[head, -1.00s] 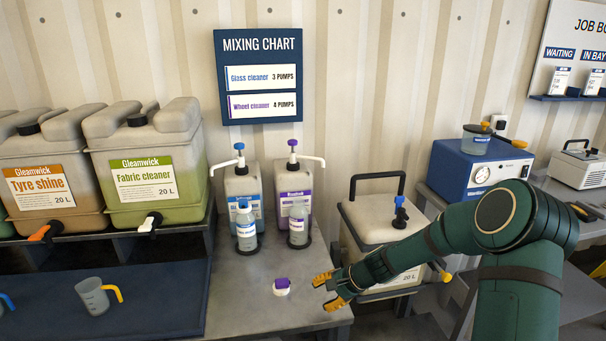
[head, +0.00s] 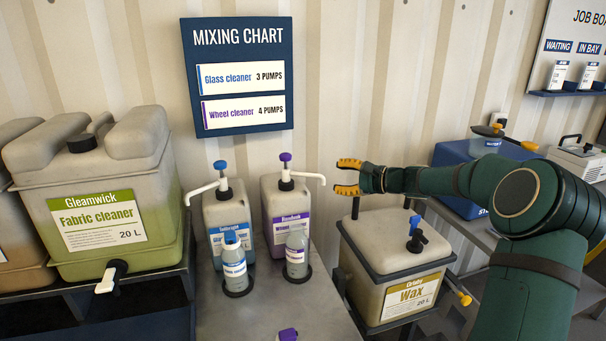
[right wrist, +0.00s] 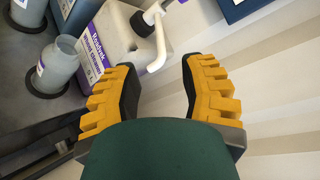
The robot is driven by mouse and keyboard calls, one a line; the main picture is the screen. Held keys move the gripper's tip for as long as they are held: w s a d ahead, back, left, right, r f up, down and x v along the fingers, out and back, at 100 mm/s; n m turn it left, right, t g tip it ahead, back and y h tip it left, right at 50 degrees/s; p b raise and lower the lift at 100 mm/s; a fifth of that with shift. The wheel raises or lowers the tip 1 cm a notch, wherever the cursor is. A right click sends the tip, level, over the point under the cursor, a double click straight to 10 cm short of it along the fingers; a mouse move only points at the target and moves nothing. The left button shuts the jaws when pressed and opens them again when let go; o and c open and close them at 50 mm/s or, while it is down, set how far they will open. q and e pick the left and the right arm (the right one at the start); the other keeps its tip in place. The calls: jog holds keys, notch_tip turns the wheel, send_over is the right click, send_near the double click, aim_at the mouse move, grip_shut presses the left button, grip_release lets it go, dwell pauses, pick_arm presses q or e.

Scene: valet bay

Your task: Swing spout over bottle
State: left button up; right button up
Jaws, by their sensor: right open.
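A purple-topped pump dispenser (head: 286,205) stands on the grey bench; its white spout (head: 311,177) points right, away from the small bottle (head: 297,255) in front of it. The bottle stands upright in a black ring. A blue-topped dispenser (head: 228,215) stands to the left with its spout (head: 203,190) pointing left and its own bottle (head: 234,265) in front. My right gripper (head: 348,177) is open and empty, at about spout height just right of the purple pump's spout. In the right wrist view, that spout (right wrist: 158,45) lies ahead of the open fingers (right wrist: 160,70). My left gripper is out of view.
A purple cap (head: 288,335) lies at the bench front. A large fabric cleaner container (head: 98,195) stands left. The mixing chart (head: 238,75) hangs on the wall behind.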

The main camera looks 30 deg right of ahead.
aim_at(310, 175)
jog(key=x, duration=1.1)
jog(key=shift+w+a+f, duration=0.1)
jog(key=shift+w+a, duration=0.05)
jog(key=shift+w, duration=0.15)
jog(key=shift+c, duration=0.4)
